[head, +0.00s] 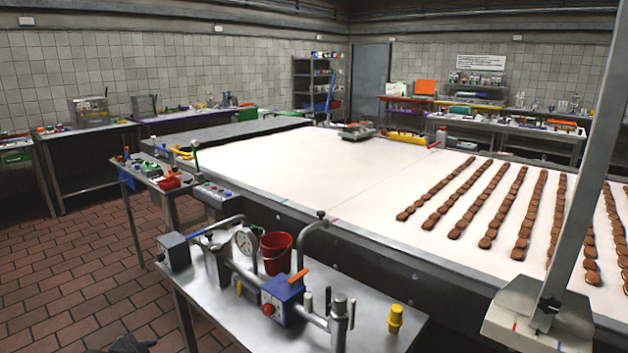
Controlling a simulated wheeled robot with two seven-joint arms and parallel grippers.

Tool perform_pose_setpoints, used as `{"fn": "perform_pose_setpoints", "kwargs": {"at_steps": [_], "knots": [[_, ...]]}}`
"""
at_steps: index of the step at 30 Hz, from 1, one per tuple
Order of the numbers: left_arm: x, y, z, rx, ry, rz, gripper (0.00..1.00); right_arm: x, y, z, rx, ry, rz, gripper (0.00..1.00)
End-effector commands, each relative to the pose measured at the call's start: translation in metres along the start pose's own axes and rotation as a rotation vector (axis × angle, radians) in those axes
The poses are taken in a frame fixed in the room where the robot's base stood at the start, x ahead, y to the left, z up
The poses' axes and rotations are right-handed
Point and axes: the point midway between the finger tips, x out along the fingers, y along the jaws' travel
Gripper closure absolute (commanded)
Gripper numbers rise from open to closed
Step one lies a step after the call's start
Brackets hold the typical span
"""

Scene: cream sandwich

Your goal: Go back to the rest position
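A small dark part at the bottom left edge of the head view appears to be the top of my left gripper (130,344). It is low over the brick floor, left of the near metal table, and mostly cut off by the frame. Its fingers cannot be made out, and nothing is seen held in it. My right gripper is not in view.
A metal table (215,300) in front holds a pump with a gauge (246,241), a red bucket (276,252) and a yellow-capped fitting (395,318). Behind it runs a white conveyor (290,165) with rows of brown biscuits (490,210). A metal post (585,170) stands right. Left floor is clear.

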Motion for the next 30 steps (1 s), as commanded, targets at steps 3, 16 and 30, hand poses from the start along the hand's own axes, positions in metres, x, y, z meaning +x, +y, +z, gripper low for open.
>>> {"fn": "perform_pose_setpoints", "kwargs": {"at_steps": [3, 16, 30], "knots": [[-0.003, 0.007, -0.012, 0.044, -0.107, -0.036, 0.62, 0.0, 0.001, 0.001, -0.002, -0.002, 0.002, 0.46], [-0.033, 0.104, -0.047, 0.007, -0.403, -0.081, 0.62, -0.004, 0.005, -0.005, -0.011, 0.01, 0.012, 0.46], [-0.082, 0.228, -0.062, -0.237, -0.525, -0.002, 0.62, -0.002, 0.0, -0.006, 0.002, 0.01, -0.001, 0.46]]}}
